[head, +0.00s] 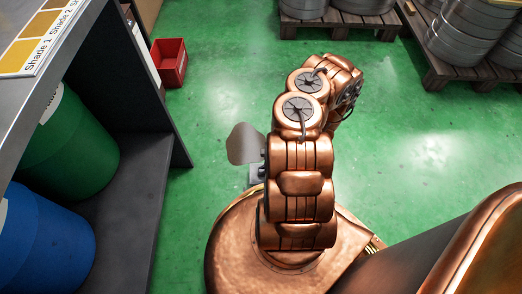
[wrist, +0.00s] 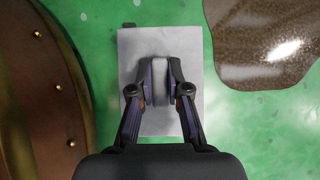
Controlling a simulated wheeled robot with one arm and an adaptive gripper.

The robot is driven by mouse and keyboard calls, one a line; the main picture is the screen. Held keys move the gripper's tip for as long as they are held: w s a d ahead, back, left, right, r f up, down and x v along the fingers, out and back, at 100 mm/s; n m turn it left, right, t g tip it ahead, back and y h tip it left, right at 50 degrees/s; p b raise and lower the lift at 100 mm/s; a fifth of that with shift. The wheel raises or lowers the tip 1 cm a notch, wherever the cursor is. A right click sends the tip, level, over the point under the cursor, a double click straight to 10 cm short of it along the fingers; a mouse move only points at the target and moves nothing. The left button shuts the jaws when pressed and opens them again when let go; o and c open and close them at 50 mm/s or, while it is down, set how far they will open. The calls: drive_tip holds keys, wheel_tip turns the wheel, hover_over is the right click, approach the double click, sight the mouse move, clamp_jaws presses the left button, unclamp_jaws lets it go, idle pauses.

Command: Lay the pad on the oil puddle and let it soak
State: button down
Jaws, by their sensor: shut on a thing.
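The pad (wrist: 190,115) is a flat light-grey rectangle in the wrist view, with a raised grey grip in its middle. My gripper (wrist: 160,72) is shut on that grip, one finger on each side. The oil puddle (wrist: 262,45) is a glossy dark-brown patch to the upper right of the pad, with a strip of green floor between them. In the head view the puddle (head: 244,145) shows as a grey-brown patch left of my arm, and a corner of the pad (head: 255,174) shows just below it. My arm hides the gripper there. The pad's height above the floor is unclear.
A dark shelf unit (head: 160,110) with green (head: 75,150) and blue (head: 45,245) drums stands on the left. A red bin (head: 169,62) sits on the floor beyond it. Pallets (head: 340,24) with metal drums stand at the back. Open green floor lies between.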

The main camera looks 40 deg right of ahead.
drive_tip(key=shift+w+d, duration=0.1)
drive_tip(key=shift+d, duration=0.15)
drive_tip(key=w+b, duration=0.1)
drive_tip(key=w, duration=0.4)
drive_tip(key=w+d+f+b, duration=0.1)
drive_tip(key=w+b, duration=0.1)
drive_tip(key=w, duration=0.3)
drive_tip(key=w+d+b, duration=0.1)
drive_tip(key=w+b, duration=0.1)
drive_tip(key=w, duration=0.3)
drive_tip(key=shift+w+f, duration=0.1)
drive_tip(key=shift+f, duration=0.15)
drive_tip(key=shift+w+f+b, duration=0.15)
drive_tip(key=shift+f+b, duration=0.15)
drive_tip(key=shift+b, duration=0.05)
wheel_tip(320, 180, down, 3)
drive_tip(key=shift+f+b, duration=0.1)
drive_tip(key=shift+b, duration=0.75)
drive_tip(key=c, duration=1.1)
unclamp_jaws()
drive_tip(key=shift+c, duration=0.2)
